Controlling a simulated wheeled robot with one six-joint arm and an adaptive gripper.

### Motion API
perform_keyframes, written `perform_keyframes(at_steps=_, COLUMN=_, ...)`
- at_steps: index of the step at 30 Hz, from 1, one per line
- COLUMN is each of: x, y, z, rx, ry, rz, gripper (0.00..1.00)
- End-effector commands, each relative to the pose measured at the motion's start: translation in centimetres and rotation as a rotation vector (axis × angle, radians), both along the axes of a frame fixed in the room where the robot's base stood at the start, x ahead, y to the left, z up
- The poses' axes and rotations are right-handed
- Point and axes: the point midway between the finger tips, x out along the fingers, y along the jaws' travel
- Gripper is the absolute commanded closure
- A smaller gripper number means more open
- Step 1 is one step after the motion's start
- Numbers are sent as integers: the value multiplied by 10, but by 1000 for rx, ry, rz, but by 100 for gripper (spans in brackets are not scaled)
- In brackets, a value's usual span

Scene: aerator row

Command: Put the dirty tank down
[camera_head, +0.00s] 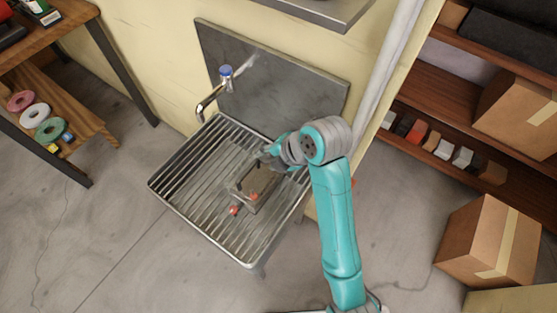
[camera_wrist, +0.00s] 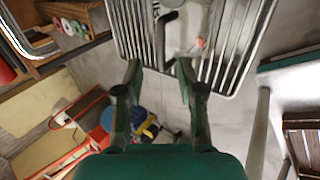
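The dirty tank (camera_head: 262,183) is a small brownish box with a dark rim or handle and small red parts. It appears to rest on the ribbed metal basin (camera_head: 180,187), right of its middle. My gripper (camera_head: 268,156) is just behind the tank's upper edge in the head view and hides part of it. In the wrist view my gripper (camera_wrist: 159,66) has its two fingers wide apart, with bare floor showing between them. The tank's dark curved handle (camera_wrist: 163,38) shows just beyond the fingertips, apart from them. Much of the tank is cut off there.
A tap (camera_head: 212,100) with a blue top stands at the basin's back, before a grey metal splash plate (camera_head: 290,90). A wooden shelf unit (camera_head: 105,75) is at left. Shelves with boxes and a cardboard box (camera_head: 480,235) are at right. The basin's left half is clear.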

Motion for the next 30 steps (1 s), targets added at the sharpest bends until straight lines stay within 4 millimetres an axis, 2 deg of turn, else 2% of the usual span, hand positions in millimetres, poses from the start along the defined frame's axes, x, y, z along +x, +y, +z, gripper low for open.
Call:
perform_keyframes(at_steps=8, x=-1, y=-1, z=0, rx=1, ry=2, rz=-3, gripper=61)
perform_keyframes(at_steps=11, x=-4, y=-4, z=-8, rx=17, ry=10, rz=-43, gripper=61)
perform_keyframes(at_steps=14, x=-12, y=-11, z=-26, rx=59, ry=24, rz=-146, gripper=61)
perform_keyframes(at_steps=21, x=-46, y=-44, z=-80, rx=234, ry=55, rz=-534, gripper=61)
perform_keyframes(at_steps=27, x=-85, y=-76, z=-110, rx=399, ry=64, rz=-839, gripper=61)
perform_keyframes(at_steps=30, x=-109, y=-93, z=-119, rx=488, ry=62, rz=-978, gripper=61)
